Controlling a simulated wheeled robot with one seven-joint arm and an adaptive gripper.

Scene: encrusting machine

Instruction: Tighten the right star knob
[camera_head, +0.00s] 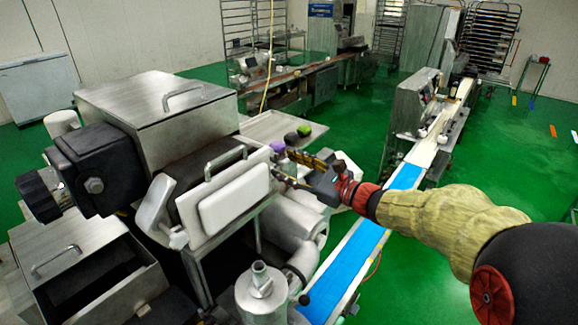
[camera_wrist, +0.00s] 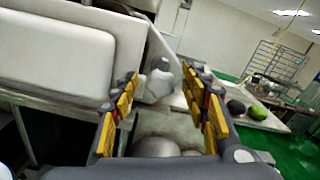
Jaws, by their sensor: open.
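In the wrist view a pale grey lobed part (camera_wrist: 162,80), which looks like the right star knob, shows beside the white-panelled machine front (camera_wrist: 60,55). My gripper (camera_wrist: 160,74) is open, with its yellow-and-black fingers on either side of this part in the picture. Whether they touch it I cannot tell. In the head view my gripper (camera_head: 284,167) is at the right edge of the machine's white front panel (camera_head: 235,200), and the right knob is not clearly visible there. A similar pale lobed part (camera_head: 158,212) is at the panel's left side.
A metal tray (camera_head: 262,128) with dark, purple and green round items lies behind my gripper. A blue conveyor belt (camera_head: 345,260) runs below my arm. A metal cylinder (camera_head: 262,295) stands in front. Green floor (camera_head: 440,265) is open at the right.

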